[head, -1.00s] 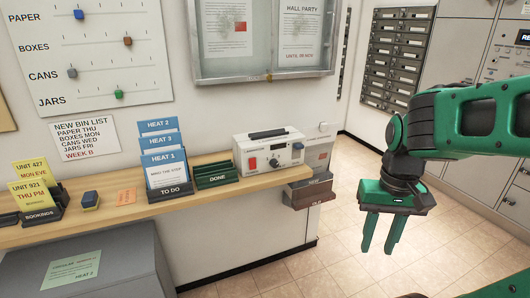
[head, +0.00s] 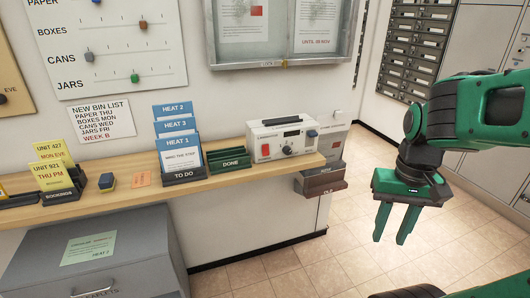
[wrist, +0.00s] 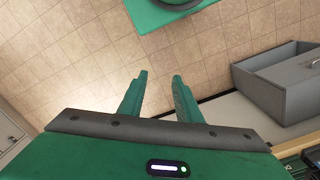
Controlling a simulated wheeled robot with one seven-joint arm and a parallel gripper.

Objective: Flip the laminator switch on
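The laminator is a white box (head: 274,135) with a black handle on top, at the right part of the wooden shelf in the head view. The switch's position is too small to tell. My gripper (head: 390,239) hangs fingers-down over the floor, to the right of the laminator and lower in the picture, apart from it. In the wrist view my gripper (wrist: 156,78) has its two fingers apart with nothing between them.
A green DONE tray (head: 229,164) and a TO DO holder (head: 184,171) with blue cards stand left of the laminator. A bin (head: 324,178) hangs on the wall below its right end. A grey drawer cabinet (head: 150,240) stands under the shelf. Tiled floor on the right is open.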

